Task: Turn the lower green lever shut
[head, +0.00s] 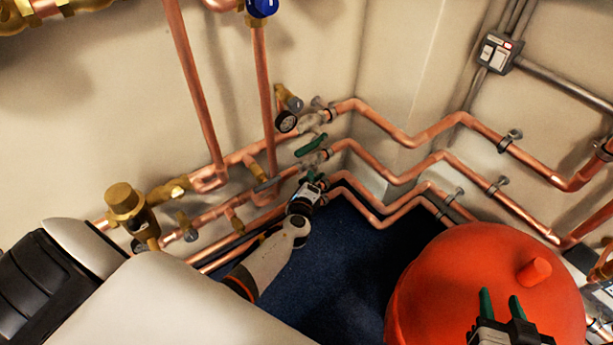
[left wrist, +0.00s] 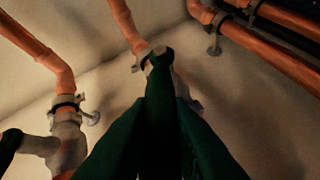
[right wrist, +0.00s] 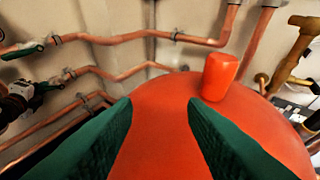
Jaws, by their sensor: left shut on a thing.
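My left gripper (head: 315,178) is at the lower copper pipe valves by the wall corner. In the left wrist view its dark green fingers (left wrist: 160,105) are shut on a dark green lever (left wrist: 158,68), which I take to be the lower one. The fingers hide most of this lever, and its exact angle is hard to tell. The upper green lever (head: 310,145) sits just above the gripper, apart from it, slanting up to the right. My right gripper (head: 501,304) is open and empty above the red tank, far from the levers.
The red tank (head: 450,265) with a stub on top fills the lower right. Copper pipes (head: 400,178) run along both walls. A brass valve (head: 126,205) and a round gauge (head: 286,121) stand out from the left wall. Dark blue floor (head: 320,270) lies open between.

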